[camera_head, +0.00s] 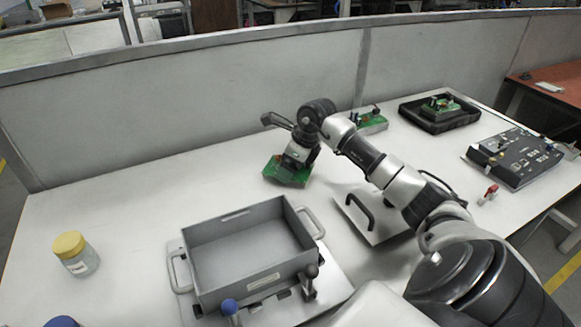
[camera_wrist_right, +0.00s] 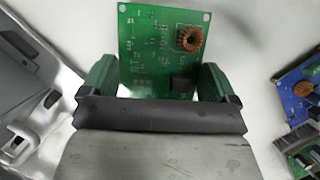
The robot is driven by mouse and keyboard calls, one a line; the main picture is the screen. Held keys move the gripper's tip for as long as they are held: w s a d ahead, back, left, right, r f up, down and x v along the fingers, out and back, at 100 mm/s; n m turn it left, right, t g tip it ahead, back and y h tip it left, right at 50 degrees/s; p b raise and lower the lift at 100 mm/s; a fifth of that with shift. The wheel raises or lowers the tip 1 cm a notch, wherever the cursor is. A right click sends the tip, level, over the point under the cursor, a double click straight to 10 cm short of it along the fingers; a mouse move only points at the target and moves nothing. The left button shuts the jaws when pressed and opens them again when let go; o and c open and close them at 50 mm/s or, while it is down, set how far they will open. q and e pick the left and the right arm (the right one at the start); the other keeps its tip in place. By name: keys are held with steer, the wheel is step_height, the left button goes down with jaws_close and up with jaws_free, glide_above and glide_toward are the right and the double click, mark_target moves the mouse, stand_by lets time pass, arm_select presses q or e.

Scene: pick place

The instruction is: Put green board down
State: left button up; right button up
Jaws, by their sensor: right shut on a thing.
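The green board (camera_head: 284,177) is in my right gripper (camera_head: 295,160), over the white table behind the grey bin. I cannot tell whether its underside touches the table. In the right wrist view the green board (camera_wrist_right: 158,45) shows a copper coil and a dark chip, with the right gripper (camera_wrist_right: 160,112) shut across its near part. The near edge of the board is hidden by the gripper. My left gripper is in no view.
A grey bin (camera_head: 205,240) with handles stands at the front. A yellow-lidded jar (camera_head: 76,254) is at left. Another green board (camera_head: 371,123) lies behind my right arm. A black tray (camera_head: 412,112) and a dark panel (camera_head: 512,172) are at right. The table's back left is clear.

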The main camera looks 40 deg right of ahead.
steer(key=shift+f, duration=0.8)
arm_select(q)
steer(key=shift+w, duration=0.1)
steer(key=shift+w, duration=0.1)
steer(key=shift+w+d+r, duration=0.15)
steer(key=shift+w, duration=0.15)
arm_select(e)
steer(key=o, duration=0.7)
steer(key=shift+c, duration=0.2)
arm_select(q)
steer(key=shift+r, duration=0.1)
arm_select(e)
steer(key=shift+r, duration=0.1)
steer(key=v, duration=0.2)
steer(key=shift+d+r, duration=0.15)
steer(key=shift+r, duration=0.15)
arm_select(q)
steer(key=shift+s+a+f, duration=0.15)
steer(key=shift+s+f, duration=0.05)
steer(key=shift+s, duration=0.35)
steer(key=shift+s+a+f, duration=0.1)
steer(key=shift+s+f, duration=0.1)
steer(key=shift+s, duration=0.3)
arm_select(e)
steer(key=v, duration=0.9)
steer(key=shift+s+r, duration=0.15)
steer(key=shift+s, duration=0.05)
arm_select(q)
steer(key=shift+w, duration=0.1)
